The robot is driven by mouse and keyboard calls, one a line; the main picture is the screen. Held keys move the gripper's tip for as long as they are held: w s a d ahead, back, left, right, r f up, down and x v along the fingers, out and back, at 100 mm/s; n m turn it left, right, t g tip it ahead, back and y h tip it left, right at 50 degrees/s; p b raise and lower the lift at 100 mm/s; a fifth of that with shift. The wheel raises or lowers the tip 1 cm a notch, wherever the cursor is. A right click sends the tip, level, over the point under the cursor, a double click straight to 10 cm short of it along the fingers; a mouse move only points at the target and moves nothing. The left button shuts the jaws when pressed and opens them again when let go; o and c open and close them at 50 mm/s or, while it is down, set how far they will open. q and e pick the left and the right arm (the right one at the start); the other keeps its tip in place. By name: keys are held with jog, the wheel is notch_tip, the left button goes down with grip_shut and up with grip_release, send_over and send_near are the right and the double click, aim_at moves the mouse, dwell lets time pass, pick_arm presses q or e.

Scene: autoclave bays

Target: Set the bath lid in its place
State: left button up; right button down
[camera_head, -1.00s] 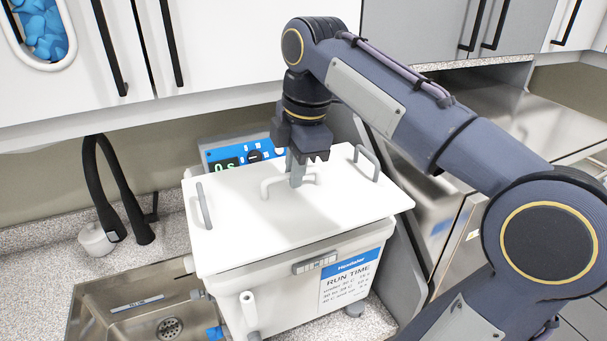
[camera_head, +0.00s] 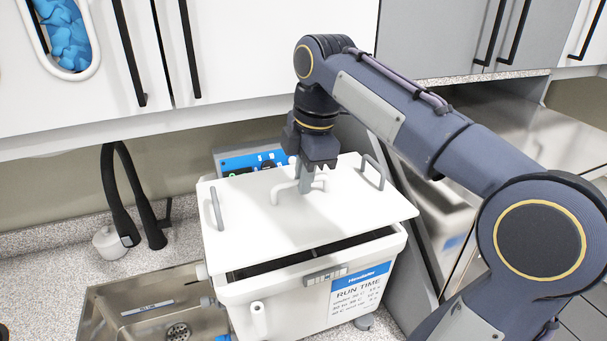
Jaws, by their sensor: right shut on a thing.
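The white bath lid (camera_head: 290,226) is a flat plate with a middle handle (camera_head: 284,187) and a grey handle near each side. My right gripper (camera_head: 307,185) is shut on the lid's middle handle from above. The white bath (camera_head: 290,302) stands below, with a "RUN TIME" label on its front. The lid lies over most of the bath's opening, tilted and out of line with the rim. A dark gap shows between the lid's front edge and the bath's front rim. The lid's contact at the back is hidden. My left gripper is not in view.
A steel sink (camera_head: 150,305) with a black tap (camera_head: 128,200) lies left of the bath. A blue-fronted control panel (camera_head: 248,160) rises behind it. White wall cupboards (camera_head: 260,50) hang above. A large steel unit (camera_head: 485,125) stands to the right.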

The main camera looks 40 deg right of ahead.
aim_at(304, 197)
jog(key=shift+f, duration=0.1)
jog(key=shift+f+b, duration=1.35)
jog(key=shift+f, duration=0.4)
jog(key=shift+f, duration=0.2)
jog(key=shift+f, duration=0.25)
jog(key=shift+f, duration=0.2)
dwell(0.3)
jog(key=c, duration=1.4)
grip_release()
